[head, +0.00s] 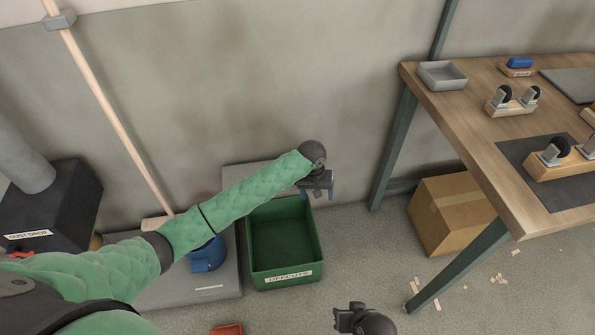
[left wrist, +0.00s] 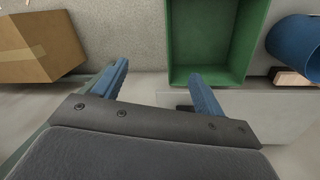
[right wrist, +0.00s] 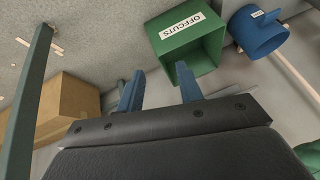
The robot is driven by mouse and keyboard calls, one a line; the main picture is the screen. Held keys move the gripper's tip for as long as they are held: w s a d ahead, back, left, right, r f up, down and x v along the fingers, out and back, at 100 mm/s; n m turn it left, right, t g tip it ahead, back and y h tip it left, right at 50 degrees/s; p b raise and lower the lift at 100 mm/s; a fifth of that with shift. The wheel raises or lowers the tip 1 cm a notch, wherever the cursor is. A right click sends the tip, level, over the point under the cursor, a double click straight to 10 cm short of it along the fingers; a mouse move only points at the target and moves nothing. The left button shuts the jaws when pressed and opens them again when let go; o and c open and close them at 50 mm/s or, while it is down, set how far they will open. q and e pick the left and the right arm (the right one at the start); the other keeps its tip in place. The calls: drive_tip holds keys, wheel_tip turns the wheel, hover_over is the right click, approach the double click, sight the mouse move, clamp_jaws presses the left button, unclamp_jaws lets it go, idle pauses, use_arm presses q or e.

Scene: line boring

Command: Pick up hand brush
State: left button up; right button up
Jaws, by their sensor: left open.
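I cannot make out a hand brush for certain. A small wooden block with a blue top (head: 519,64) lies at the back of the workbench, but I cannot tell what it is. A long-handled broom (head: 112,118) leans on the wall, its wooden head partly hidden by my left arm. My left gripper (head: 317,191) is open and empty above the back right corner of the green offcuts bin (head: 262,274); its spread fingers show in the left wrist view (left wrist: 162,84). My right gripper (head: 342,320) is low at the bottom edge; the right wrist view shows its fingers (right wrist: 158,84) apart with nothing between.
The workbench (head: 460,120) carries a grey tray (head: 441,75) and several castors on wooden blocks. A cardboard box (head: 450,215) sits beneath it. A blue bucket (head: 208,256) stands left of the bin. A dark dust-drop box (head: 60,205) is far left. A red object (head: 227,329) shows at the bottom.

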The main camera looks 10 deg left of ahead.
use_arm(q)
drive_tip(key=w+a+r+n, duration=0.1)
drive_tip(key=w+a, duration=0.2)
drive_tip(key=w, duration=0.1)
drive_tip(key=w+a+r+n+y+b, duration=0.1)
drive_tip(key=w+a, duration=0.3)
drive_tip(key=w+a+r+n, duration=0.1)
drive_tip(key=w+a, duration=0.2)
drive_tip(key=w, duration=0.2)
drive_tip(key=shift+a+r+n+y+b, duration=0.2)
drive_tip(key=shift+n+y+b, duration=0.1)
drive_tip(key=shift+n+b, duration=0.1)
wheel_tip(320, 180, down, 2)
drive_tip(key=shift+w+f, duration=0.1)
drive_tip(key=shift+w+d+f, duration=0.1)
drive_tip(key=shift+d+f, duration=0.1)
drive_tip(key=shift+f, duration=1.15)
drive_tip(key=shift+w+d+f, duration=0.1)
drive_tip(key=shift+d+f, duration=0.05)
drive_tip(key=shift+f, duration=1.2)
use_arm(e)
drive_tip(key=f, duration=0.1)
drive_tip(key=a+f, duration=0.1)
drive_tip(key=f, duration=0.1)
drive_tip(key=shift+w+a+f+t+y, duration=0.15)
drive_tip(key=shift+a+f+t+y, duration=0.15)
drive_tip(key=shift+a, duration=0.1)
use_arm(q)
drive_tip(key=c, duration=1.1)
drive_tip(key=shift+c, duration=0.2)
